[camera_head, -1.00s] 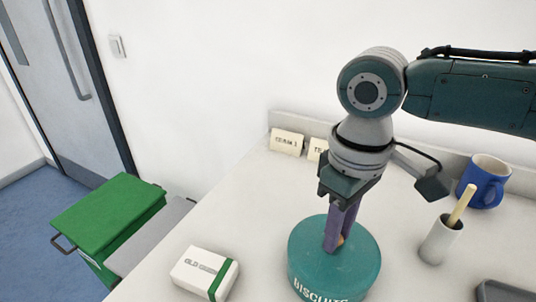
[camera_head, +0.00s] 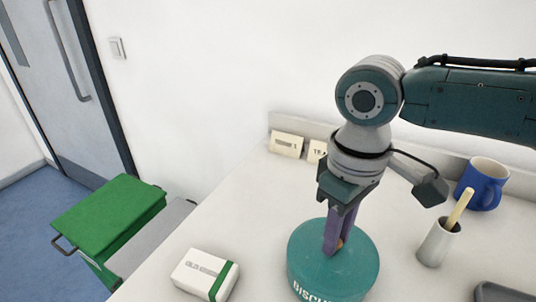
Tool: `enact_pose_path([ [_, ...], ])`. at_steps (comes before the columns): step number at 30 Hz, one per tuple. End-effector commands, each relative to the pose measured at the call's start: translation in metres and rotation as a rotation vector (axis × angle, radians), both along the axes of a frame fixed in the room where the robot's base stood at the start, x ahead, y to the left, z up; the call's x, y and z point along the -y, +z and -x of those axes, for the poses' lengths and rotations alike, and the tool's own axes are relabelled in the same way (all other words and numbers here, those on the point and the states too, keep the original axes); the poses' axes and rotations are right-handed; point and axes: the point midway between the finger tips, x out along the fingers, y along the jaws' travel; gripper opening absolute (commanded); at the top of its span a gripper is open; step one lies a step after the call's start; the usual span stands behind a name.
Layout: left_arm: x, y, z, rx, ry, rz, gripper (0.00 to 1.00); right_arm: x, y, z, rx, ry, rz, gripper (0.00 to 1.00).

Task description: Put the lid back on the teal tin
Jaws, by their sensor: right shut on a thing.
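The teal round lid (camera_head: 305,250) shows at the bottom middle, with a small orange-brown knob (camera_head: 341,243) on top. My right gripper (camera_head: 333,248) comes down from above and is shut on the knob, its purple fingers on either side of it. White lettering, partly cut by the lower picture edge, shows on the teal side below the top. My left gripper is not in view.
A white box with a green band (camera_head: 205,275) lies to the left. A blue mug (camera_head: 484,185), a white cup (camera_head: 436,245) with a stick and a dark tray (camera_head: 500,292) stand right. Small cards (camera_head: 286,144) stand at the back. A green-lidded bin (camera_head: 108,217) is beyond the table.

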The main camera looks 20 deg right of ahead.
Motion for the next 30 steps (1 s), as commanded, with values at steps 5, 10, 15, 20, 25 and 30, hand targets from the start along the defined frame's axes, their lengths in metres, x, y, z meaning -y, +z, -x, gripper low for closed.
enact_pose_path([
  [5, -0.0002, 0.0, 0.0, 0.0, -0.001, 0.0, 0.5, 0.0, 0.0003, -0.0002, 0.001, 0.0, 0.0, 0.33],
  [10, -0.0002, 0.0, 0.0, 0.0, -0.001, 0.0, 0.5, 0.0, 0.0003, -0.0002, 0.001, 0.0, 0.0, 0.52],
  [15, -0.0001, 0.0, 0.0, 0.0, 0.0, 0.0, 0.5, 0.0001, 0.0003, -0.0003, 0.001, 0.0, 0.0, 0.6],
  [20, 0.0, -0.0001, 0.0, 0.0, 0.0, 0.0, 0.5, 0.0002, 0.0001, -0.0001, 0.0, 0.0, 0.0, 0.69],
  [25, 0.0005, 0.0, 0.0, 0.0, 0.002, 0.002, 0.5, 0.0001, 0.0001, -0.0001, 0.0, 0.0, 0.0, 0.88],
  [30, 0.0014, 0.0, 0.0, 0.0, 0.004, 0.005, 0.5, 0.0002, 0.0001, -0.0002, 0.0, 0.0, 0.0, 0.9],
])
